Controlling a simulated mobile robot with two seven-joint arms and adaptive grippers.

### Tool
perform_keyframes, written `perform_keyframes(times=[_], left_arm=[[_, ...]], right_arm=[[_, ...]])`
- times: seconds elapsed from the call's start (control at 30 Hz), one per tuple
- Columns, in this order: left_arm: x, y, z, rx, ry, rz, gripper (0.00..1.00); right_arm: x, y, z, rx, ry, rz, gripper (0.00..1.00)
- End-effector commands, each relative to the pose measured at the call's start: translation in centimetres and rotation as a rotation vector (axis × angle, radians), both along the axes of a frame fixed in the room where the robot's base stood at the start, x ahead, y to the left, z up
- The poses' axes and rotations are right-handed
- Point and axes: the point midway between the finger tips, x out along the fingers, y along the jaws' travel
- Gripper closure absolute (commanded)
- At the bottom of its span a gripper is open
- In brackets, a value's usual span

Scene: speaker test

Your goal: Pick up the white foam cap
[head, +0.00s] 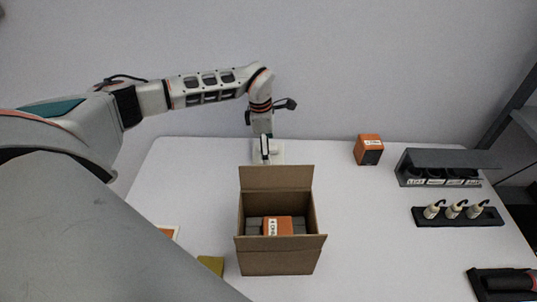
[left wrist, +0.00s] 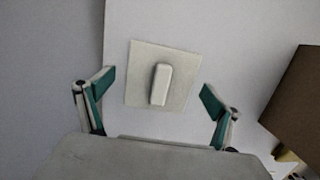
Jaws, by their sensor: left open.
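The white foam cap is a flat, pale square with a raised oblong block in its middle; it lies on the table in the left wrist view (left wrist: 137,90). In the head view the cap (head: 279,152) is partly hidden behind my left gripper (head: 265,152), at the back of the table behind the cardboard box. In the left wrist view my left gripper (left wrist: 157,83) is open, one finger on each side of the cap. The raised block lies between the fingers, with gaps on both sides. My right gripper is in neither view.
An open cardboard box (head: 278,262) holding an orange-and-grey speaker (head: 278,226) stands in front of the cap, its back flap raised. Another orange speaker (head: 368,150), a dark rack (head: 440,157) and a plug strip (head: 460,217) stand right. Table between box and rack is clear.

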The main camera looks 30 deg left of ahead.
Motion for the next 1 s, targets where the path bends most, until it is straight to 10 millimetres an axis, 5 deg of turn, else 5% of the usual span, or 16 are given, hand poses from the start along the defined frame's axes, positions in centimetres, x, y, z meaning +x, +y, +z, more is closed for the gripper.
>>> perform_keyframes(times=[0.03, 0.13, 0.67, 1.0], left_arm=[[0.0, 0.0, 0.0, 0.000, 0.000, 0.000, 0.14], [0.0, 0.0, 0.0, 0.000, 0.000, 0.000, 0.39], [0.0, 0.0, 0.8, 0.000, -0.001, -0.001, 0.40], [0.2, 0.1, 7.2, 0.001, -0.007, 0.001, 0.40]], right_arm=[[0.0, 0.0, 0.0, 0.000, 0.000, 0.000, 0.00], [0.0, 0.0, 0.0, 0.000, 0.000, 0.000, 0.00], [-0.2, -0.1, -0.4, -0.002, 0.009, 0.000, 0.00], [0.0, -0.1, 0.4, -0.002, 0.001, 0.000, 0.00]])
